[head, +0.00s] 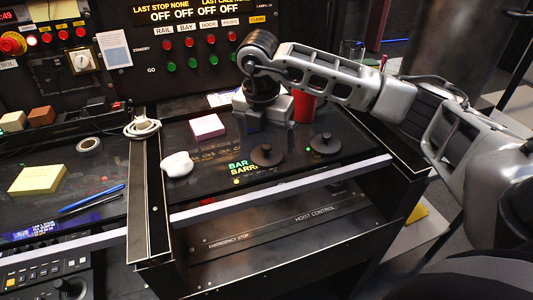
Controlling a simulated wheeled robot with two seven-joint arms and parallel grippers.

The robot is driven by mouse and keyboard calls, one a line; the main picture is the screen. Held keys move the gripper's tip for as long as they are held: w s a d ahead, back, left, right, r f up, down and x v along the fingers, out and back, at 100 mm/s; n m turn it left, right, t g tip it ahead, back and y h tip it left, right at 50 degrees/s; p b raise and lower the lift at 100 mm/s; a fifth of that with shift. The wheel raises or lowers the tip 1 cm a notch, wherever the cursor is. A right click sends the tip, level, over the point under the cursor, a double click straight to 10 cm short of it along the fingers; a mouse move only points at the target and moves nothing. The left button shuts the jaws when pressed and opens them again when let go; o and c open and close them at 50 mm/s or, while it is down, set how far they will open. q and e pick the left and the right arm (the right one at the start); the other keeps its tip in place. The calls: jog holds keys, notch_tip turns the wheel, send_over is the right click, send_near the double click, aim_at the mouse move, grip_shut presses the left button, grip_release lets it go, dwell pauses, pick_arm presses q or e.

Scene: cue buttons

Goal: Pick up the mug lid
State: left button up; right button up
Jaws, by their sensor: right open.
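Two dark round discs with raised centre knobs lie on the black glossy desk top: a left disc (267,155) and a right disc (325,145). Either could be the mug lid; I cannot tell which from this view. My right gripper (264,124) points down over the back of the desk, behind the left disc and apart from both discs. It is open, and I see nothing held in it. A red cup (304,106) stands just right of the gripper, partly hidden by my arm. My left gripper is not in view.
A pink note block (208,127) and a white crumpled lump (177,164) lie left of the discs. A white coiled item (142,127) sits on the divider. A panel of red and green buttons (192,64) stands behind. The desk's front edge (290,187) is close to the discs.

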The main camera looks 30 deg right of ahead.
aim_at(266, 147)
jog(key=shift+w+d+f, duration=0.1)
jog(key=shift+w+f, duration=0.05)
jog(key=shift+f, duration=0.75)
jog(key=shift+w+d+f, duration=0.1)
jog(key=shift+w+f, duration=0.05)
jog(key=shift+f, duration=0.75)
jog(key=c, duration=1.1)
jog(key=shift+o, duration=0.2)
jog(key=shift+r, duration=0.1)
